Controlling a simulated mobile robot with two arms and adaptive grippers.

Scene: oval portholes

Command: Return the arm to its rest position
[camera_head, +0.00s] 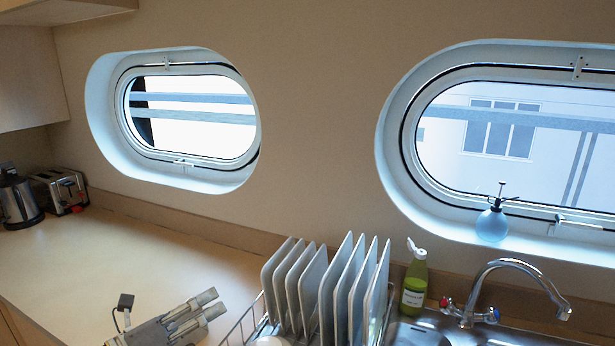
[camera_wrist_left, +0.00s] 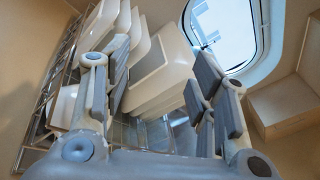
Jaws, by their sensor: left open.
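My left gripper (camera_head: 212,303) is low in the head view, over the counter just left of the dish rack. It is open, with nothing between its fingers. In the left wrist view its two fingers (camera_wrist_left: 160,95) stand apart, with the rack and plates beyond them. The rest of my left arm is cut off by the bottom edge of the head view. My right gripper is in neither view.
A wire dish rack (camera_head: 243,329) holds several upright plates (camera_head: 330,290). Right of it are a green bottle (camera_head: 414,284), a tap (camera_head: 520,264) and the sink. A kettle (camera_head: 17,201) and toaster (camera_head: 62,190) stand far left. The counter (camera_head: 130,255) between is clear.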

